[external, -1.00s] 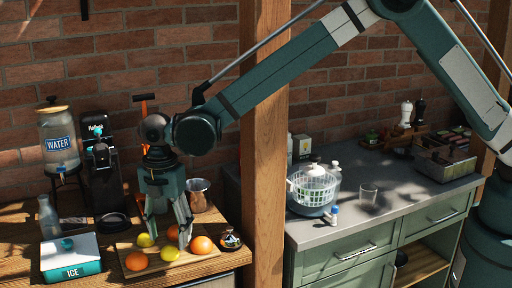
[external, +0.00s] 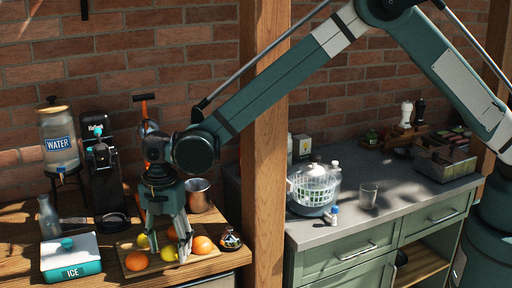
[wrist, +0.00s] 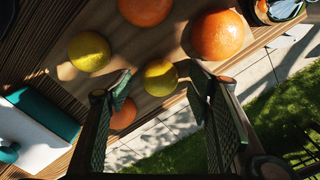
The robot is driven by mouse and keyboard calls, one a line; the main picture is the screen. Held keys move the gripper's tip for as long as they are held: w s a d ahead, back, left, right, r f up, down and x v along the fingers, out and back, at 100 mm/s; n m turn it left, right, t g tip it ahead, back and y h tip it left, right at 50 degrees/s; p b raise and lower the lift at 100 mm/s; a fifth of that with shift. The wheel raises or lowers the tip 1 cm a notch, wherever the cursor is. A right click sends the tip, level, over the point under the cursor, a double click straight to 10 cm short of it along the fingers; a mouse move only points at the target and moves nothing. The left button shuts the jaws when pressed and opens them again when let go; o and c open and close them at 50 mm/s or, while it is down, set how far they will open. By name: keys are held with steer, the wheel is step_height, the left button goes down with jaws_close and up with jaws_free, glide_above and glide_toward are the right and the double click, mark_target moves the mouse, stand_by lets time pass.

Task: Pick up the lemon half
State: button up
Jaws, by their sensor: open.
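Two yellow lemon-like fruits lie on a wooden board (external: 193,262). I cannot tell whether either is a cut half. The front one (external: 169,254) shows between my fingertips in the wrist view (wrist: 160,77). The other (external: 143,241) lies to its left and further back, outside my fingers in the wrist view (wrist: 89,51). My gripper (external: 168,246) is open and empty, pointing down over the board. In the wrist view my gripper (wrist: 158,80) has one finger on each side of the front yellow fruit; contact is not visible.
Oranges sit close by: one at front left (external: 136,261), one at right (external: 203,245), one behind (wrist: 145,8). An ice box (external: 71,260) stands left of the board, a metal cup (external: 199,196) behind it, a small dark jar (external: 231,239) at right. The table's front edge is near.

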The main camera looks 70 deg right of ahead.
mark_target(168, 246)
steer(key=c, duration=1)
steer(key=shift+r, duration=0.15)
steer(key=shift+r+b, duration=0.55)
steer(key=shift+r, duration=4.3)
